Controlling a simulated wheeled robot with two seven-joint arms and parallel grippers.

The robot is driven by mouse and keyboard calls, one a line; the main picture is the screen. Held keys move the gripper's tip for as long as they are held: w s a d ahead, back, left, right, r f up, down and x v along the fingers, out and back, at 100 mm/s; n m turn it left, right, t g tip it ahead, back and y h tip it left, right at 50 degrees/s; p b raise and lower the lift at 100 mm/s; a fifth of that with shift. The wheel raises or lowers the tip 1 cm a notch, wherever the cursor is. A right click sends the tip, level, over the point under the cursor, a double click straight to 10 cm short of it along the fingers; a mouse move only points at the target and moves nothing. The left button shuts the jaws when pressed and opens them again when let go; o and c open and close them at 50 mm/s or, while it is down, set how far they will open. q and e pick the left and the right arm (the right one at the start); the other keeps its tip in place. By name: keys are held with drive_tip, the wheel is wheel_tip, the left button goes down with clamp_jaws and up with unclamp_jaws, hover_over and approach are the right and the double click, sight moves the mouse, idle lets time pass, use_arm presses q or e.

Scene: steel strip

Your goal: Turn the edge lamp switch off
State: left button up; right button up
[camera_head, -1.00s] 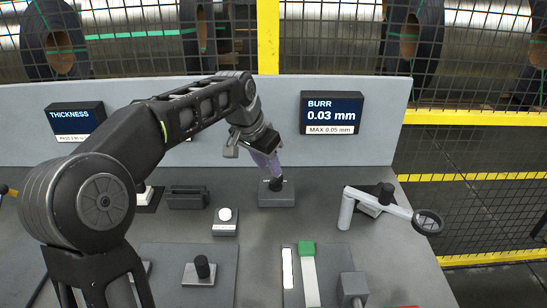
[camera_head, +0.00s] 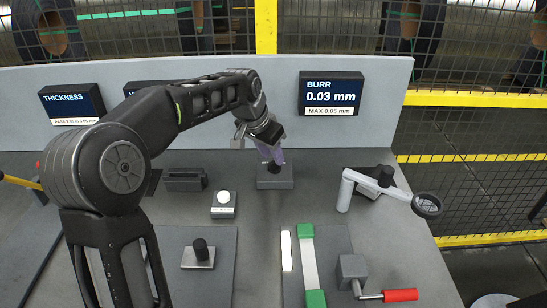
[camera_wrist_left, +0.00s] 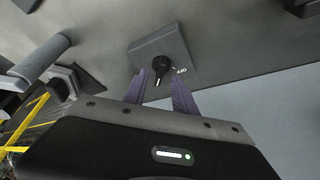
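The switch is a grey box (camera_head: 275,181) with a black rotary knob (camera_head: 273,168) on top, standing near the back panel. In the left wrist view the knob (camera_wrist_left: 160,66) has a pale pointer mark, and small white lettering lies beside it on the box (camera_wrist_left: 175,43). My right gripper is not in view.
A white swing arm with a dark ring head (camera_head: 427,204) stands right of the switch. A white button box (camera_head: 223,205) is front left of it. A BURR display (camera_head: 331,93) hangs on the panel behind. A red-handled clamp (camera_head: 400,295) lies at the front right.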

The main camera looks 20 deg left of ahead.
sight(275, 165)
use_arm(q)
drive_tip(key=shift+x, duration=1.3)
clamp_jaws()
